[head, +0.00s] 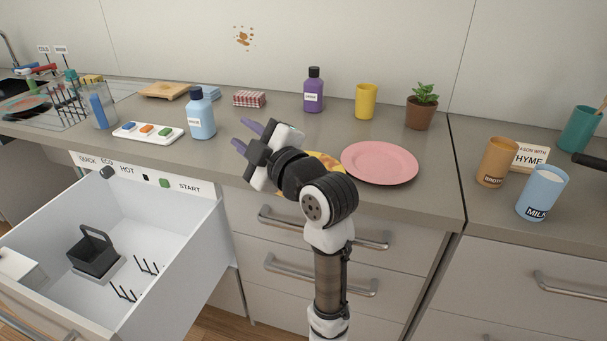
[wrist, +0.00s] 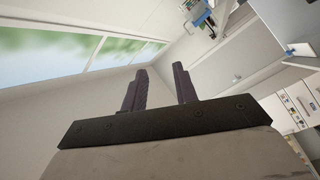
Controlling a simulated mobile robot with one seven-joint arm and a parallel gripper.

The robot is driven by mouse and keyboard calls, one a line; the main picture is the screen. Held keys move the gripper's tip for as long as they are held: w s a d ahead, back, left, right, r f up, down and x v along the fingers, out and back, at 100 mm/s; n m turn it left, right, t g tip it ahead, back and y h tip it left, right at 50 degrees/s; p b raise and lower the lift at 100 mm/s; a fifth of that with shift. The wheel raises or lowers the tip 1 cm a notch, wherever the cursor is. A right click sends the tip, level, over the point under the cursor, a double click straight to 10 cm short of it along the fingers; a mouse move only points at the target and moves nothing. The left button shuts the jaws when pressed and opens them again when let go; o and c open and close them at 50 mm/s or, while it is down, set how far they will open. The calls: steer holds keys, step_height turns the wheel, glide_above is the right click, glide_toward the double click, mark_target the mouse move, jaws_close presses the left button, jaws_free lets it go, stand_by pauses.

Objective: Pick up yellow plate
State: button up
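The yellow plate (head: 328,160) lies on the grey counter in the head view, just left of a pink plate (head: 380,162). My arm hides most of it, so only a yellow strip shows. My gripper (head: 245,136) is above the counter, left of the yellow plate and pointing away from it. Its two purple fingers are apart with nothing between them. The fingers also show open and empty in the wrist view (wrist: 160,80), which looks toward a window and wall. The yellow plate is not seen there.
A blue bottle (head: 201,113), a purple bottle (head: 314,90), a yellow cup (head: 366,101) and a potted plant (head: 421,107) stand on the counter (head: 450,185). An open dishwasher drawer (head: 165,250) juts out at lower left. Cups stand at right.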

steer(key=s+d+f+n+g+h, duration=0.1)
steer(key=s+d+f+n+g, duration=0.15)
steer(key=d, duration=0.45)
steer(key=s+d+f+n+g+h, duration=0.1)
steer(key=s+d+f, duration=0.25)
steer(key=d, duration=0.35)
steer(key=s+d+f+n+g+h, duration=0.2)
steer(key=d+f, duration=0.2)
steer(key=d, duration=0.3)
steer(key=r+p+x, duration=0.1)
steer(key=p+x, duration=0.3)
steer(key=x, duration=0.9)
steer(key=shift+w+a, duration=0.15)
steer(key=shift+w, duration=0.45)
steer(key=shift+f+m+t, duration=0.1)
steer(key=shift+m+t, duration=0.15)
jaws_close()
